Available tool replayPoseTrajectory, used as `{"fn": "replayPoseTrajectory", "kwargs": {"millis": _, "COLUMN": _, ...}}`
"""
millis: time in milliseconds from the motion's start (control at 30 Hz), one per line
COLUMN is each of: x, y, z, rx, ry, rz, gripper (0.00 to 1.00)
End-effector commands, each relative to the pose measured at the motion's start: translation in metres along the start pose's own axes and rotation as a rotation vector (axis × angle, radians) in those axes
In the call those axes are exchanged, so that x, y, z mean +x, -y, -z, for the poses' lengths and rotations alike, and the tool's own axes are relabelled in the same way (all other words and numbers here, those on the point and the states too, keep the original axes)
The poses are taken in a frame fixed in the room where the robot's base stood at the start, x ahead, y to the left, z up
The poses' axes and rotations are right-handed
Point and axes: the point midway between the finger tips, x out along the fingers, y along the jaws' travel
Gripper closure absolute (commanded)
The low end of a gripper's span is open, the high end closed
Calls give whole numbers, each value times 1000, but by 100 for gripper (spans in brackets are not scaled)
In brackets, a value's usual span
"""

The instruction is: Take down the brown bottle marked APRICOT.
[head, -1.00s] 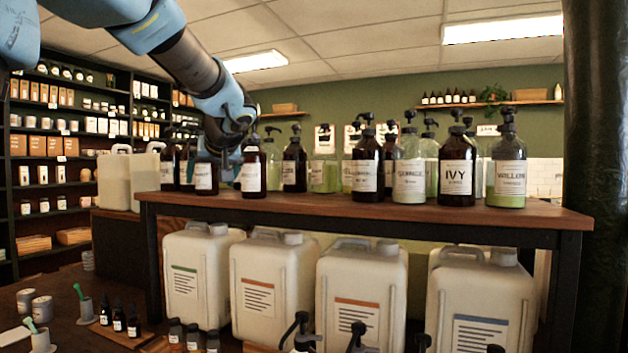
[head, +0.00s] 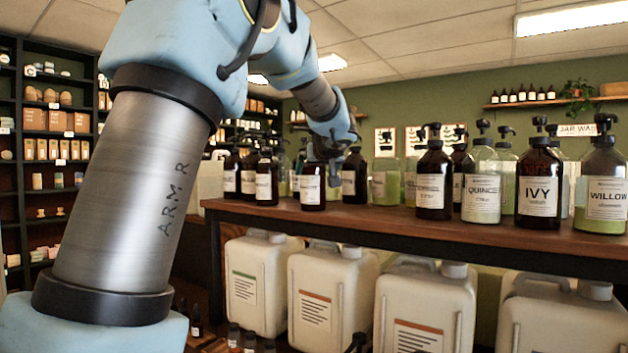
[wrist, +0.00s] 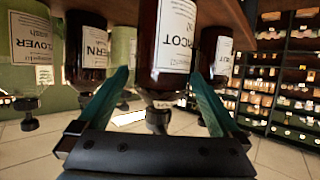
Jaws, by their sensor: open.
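In the wrist view, which looks upside down, a brown bottle (wrist: 172,45) with a white label ending in "COT" stands in the middle, its pump head towards my gripper. My gripper (wrist: 165,82) is open, one teal finger on each side of this bottle's neck and pump; I cannot tell if they touch it. In the head view my gripper (head: 328,158) is at the pump of a brown bottle (head: 312,187) on the wooden shelf, whose label is too small to read there. The bottle still stands on the shelf.
Brown bottles stand close on both sides: one ending "ERN" (wrist: 86,45) and another (wrist: 215,50). Right along the shelf (head: 420,222) are QUINCE (head: 481,195), IVY (head: 538,190) and WILLOW (head: 604,190). White jugs (head: 324,290) stand below.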

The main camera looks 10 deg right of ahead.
Motion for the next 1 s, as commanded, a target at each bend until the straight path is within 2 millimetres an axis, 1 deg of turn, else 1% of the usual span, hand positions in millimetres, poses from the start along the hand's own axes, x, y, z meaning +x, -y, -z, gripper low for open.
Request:
{"fn": "replayPoseTrajectory", "kwargs": {"millis": 33, "x": 6, "y": 2, "z": 4, "rx": 2, "ry": 3, "rz": 4, "gripper": 0}}
{"fn": "replayPoseTrajectory", "kwargs": {"millis": 100, "x": 16, "y": 2, "z": 3, "rx": 1, "ry": 2, "rz": 4, "gripper": 0}}
{"fn": "replayPoseTrajectory", "kwargs": {"millis": 200, "x": 26, "y": 1, "z": 2, "rx": 1, "ry": 2, "rz": 2, "gripper": 0}}
{"fn": "replayPoseTrajectory", "kwargs": {"millis": 300, "x": 29, "y": 1, "z": 1, "rx": 0, "ry": 1, "rz": 1, "gripper": 0}}
{"fn": "replayPoseTrajectory", "kwargs": {"millis": 467, "x": 29, "y": 1, "z": 0, "rx": -1, "ry": 0, "rz": 1, "gripper": 0}}
{"fn": "replayPoseTrajectory", "kwargs": {"millis": 567, "x": 29, "y": 1, "z": 0, "rx": -1, "ry": 0, "rz": 1, "gripper": 9}}
{"fn": "replayPoseTrajectory", "kwargs": {"millis": 1000, "x": 29, "y": 1, "z": 0, "rx": 0, "ry": 0, "rz": 1, "gripper": 58}}
